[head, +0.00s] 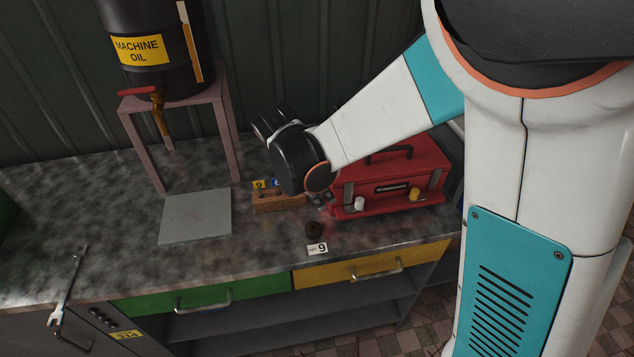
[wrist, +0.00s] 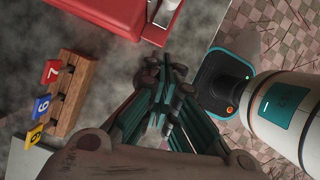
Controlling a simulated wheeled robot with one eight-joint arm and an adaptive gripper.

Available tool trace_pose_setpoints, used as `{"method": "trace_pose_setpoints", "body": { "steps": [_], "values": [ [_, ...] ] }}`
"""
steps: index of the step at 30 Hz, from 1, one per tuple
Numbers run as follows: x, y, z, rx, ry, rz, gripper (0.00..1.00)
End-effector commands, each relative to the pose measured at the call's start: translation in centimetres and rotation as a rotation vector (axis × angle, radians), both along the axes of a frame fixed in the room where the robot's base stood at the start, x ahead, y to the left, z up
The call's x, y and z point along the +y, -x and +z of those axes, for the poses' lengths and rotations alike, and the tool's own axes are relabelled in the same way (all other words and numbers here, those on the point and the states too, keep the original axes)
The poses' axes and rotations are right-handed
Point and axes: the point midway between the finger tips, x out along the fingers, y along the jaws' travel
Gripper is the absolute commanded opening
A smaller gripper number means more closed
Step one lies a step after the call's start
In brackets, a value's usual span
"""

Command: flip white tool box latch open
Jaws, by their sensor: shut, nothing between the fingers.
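The red tool box (head: 385,185) stands on the bench with its black-handled lid shut. It has a white latch (head: 359,203) at the front left and a yellow latch (head: 414,194) at the front right. My gripper (head: 320,201) is just left of the white latch, apart from it. In the wrist view, my shut, empty gripper (wrist: 165,75) points near the box's red front edge (wrist: 110,15). The white latch (wrist: 171,5) shows partly at the top edge there. Whether the latch is flipped cannot be told.
A wooden rack with numbered tags (wrist: 74,95) stands left of my gripper. A grey plate (head: 196,216) and an oil drum stand (head: 178,100) are farther left.

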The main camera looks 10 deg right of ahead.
Motion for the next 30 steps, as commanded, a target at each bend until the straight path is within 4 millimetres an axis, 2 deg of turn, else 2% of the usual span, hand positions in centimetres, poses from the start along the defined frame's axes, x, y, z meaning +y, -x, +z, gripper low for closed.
{"method": "trace_pose_setpoints", "body": {
  "steps": [1,8,12,16,30],
  "values": [
    [-0.4,-0.1,-1.3,0.000,0.000,-0.001,0.00],
    [-2.0,-0.5,-5.4,0.000,0.000,-0.001,0.00],
    [-4.2,-0.9,-5.1,0.000,0.000,-0.003,0.00],
    [-5.3,-1.2,-5.0,-0.001,0.000,-0.002,0.00],
    [-5.8,-1.3,-4.8,-0.001,0.000,0.000,0.00]
  ]
}}
